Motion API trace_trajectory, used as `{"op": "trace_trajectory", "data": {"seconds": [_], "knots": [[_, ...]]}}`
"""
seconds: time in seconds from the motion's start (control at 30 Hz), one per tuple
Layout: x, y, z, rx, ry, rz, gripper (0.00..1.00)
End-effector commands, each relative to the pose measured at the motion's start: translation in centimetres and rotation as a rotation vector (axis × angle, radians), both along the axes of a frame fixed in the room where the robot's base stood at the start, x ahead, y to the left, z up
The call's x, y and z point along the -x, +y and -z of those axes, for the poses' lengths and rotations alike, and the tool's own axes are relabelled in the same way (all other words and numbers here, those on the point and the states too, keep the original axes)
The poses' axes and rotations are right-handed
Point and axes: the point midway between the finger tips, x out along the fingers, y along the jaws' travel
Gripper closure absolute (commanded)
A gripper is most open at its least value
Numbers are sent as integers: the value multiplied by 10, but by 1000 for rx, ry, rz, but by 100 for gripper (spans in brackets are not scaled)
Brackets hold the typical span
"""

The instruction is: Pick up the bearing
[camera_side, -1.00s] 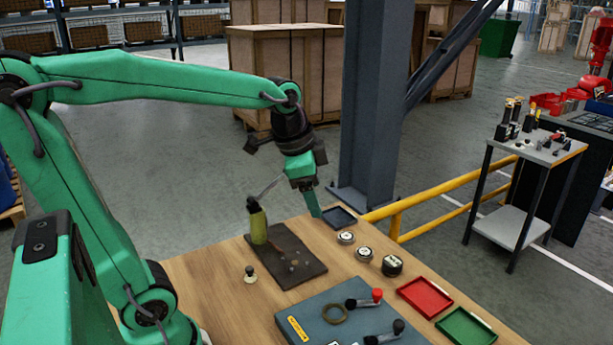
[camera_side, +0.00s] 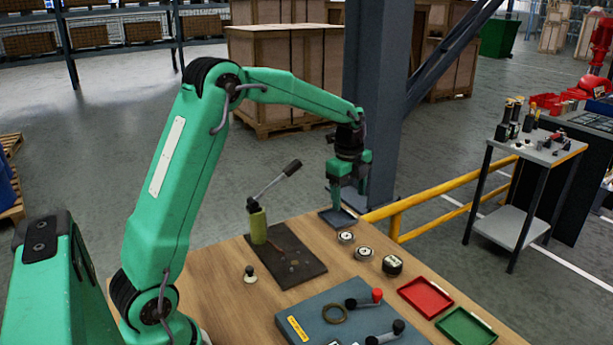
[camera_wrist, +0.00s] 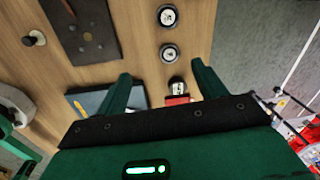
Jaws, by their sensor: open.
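Two small round pieces with dark rims and pale faces stand on the wooden table: a far one (camera_side: 346,237) and a nearer one (camera_side: 363,254). They also show in the wrist view, as an upper piece (camera_wrist: 167,15) and a lower piece (camera_wrist: 168,51). I cannot tell for sure which of these is the bearing. My gripper (camera_side: 349,196) is open and empty, pointing down above the table's far corner. Its fingers (camera_wrist: 161,70) are spread apart in the wrist view.
A dark square tray (camera_side: 340,217) lies behind my fingers. A dark plate with an upright lever (camera_side: 259,227) stands left. A blue-grey panel (camera_side: 298,309) carries a ring and knobbed levers. Red (camera_side: 425,297) and green (camera_side: 466,328) trays lie right. A column (camera_side: 375,110) rises behind.

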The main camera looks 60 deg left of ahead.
Motion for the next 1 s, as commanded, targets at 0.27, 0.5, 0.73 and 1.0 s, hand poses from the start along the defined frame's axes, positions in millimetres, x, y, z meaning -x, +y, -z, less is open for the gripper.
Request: {"op": "trace_trajectory", "data": {"seconds": [0.27,0.5,0.73,1.0], "knots": [[-29,30,55,1,70,230,30],[-39,43,81,6,96,341,30],[-40,44,85,7,99,358,30],[-39,44,103,7,100,356,30]]}}
